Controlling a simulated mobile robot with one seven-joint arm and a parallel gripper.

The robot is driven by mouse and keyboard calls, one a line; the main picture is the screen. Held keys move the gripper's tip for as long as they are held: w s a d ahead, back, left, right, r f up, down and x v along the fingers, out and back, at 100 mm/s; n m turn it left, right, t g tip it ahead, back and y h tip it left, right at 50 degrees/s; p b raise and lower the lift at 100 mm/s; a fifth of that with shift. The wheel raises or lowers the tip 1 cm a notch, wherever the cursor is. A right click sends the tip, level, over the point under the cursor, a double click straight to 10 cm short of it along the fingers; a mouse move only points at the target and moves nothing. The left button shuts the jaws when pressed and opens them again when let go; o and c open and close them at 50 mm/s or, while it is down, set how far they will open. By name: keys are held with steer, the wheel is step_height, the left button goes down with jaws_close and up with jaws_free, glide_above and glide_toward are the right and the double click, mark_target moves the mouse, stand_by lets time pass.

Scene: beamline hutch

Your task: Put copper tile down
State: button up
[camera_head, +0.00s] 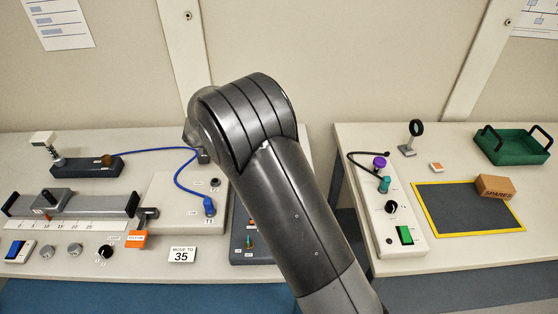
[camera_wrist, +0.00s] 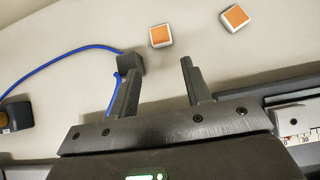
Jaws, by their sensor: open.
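In the wrist view, two small orange-copper square tiles with pale rims lie flat and apart on the pale bench top, one nearer tile (camera_wrist: 160,36) and one farther right tile (camera_wrist: 235,18). My gripper (camera_wrist: 160,78) is open, with nothing between its fingers. Both tiles lie beyond the fingertips in the picture, apart from them. In the head view my arm hides the gripper and these tiles. A similar small orange tile (camera_head: 436,167) lies on the right bench. I cannot tell which one the task means.
A black block (camera_wrist: 130,63) on a blue cable (camera_wrist: 60,62) is close to the left finger. A scaled rail (camera_head: 75,205) and a "MOVE TO 35" card (camera_head: 181,254) are on the left bench. The right bench holds a yellow-edged mat (camera_head: 450,222), a SPARES box (camera_head: 495,187) and a green tray (camera_head: 512,150).

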steer(key=s+d+r+m, duration=0.5)
steer(key=d+r+m, duration=0.1)
steer(key=d, duration=0.2)
steer(key=s+d+r+m+g+h, duration=0.1)
steer(key=s+d+r+m, duration=0.3)
steer(key=d+r+m, duration=0.3)
steer(key=s+d+r+m, duration=0.5)
steer(key=d, duration=0.4)
steer(key=s+d+m, duration=0.3)
steer(key=s+m, duration=0.3)
steer(key=s, duration=0.3)
steer(key=s+d+r+m+g, duration=0.1)
steer(key=s+d+m, duration=0.2)
steer(key=s+m, duration=0.3)
steer(key=s+d+m+y, duration=0.1)
steer(key=s+d+m, duration=0.2)
steer(key=s, duration=0.9)
steer(key=m, duration=0.3)
steer(key=shift+d+r+g, duration=0.3)
